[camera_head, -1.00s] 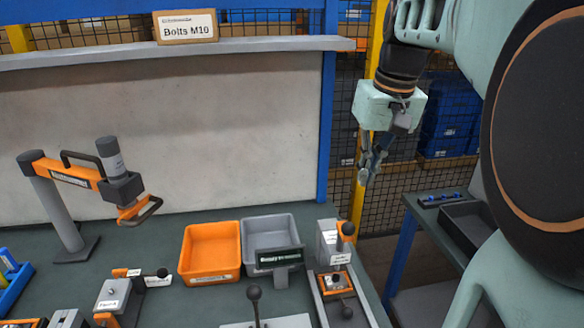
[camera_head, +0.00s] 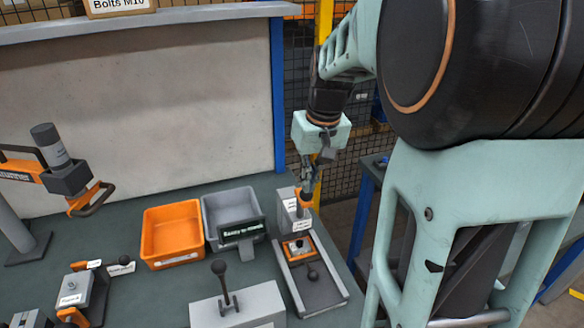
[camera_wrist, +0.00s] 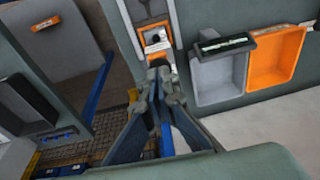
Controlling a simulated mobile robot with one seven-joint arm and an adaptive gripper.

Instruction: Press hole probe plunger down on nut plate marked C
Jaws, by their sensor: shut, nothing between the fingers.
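My gripper (camera_head: 306,186) is shut and empty, its fingers pointing down in front of the back end of a right-hand fixture. In the wrist view its closed fingertips (camera_wrist: 160,82) overlap the near end of that fixture; contact cannot be told. No letter C is readable, and I cannot tell which part is the probe plunger.
An orange bin (camera_head: 172,235) and a grey bin (camera_head: 232,215) with a dark sign (camera_head: 242,231) stand left of the fixture. A lever box (camera_head: 238,307) is in front. An orange-armed press (camera_head: 68,180) stands at left. A side table (camera_head: 372,172) lies beyond the bench's right edge.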

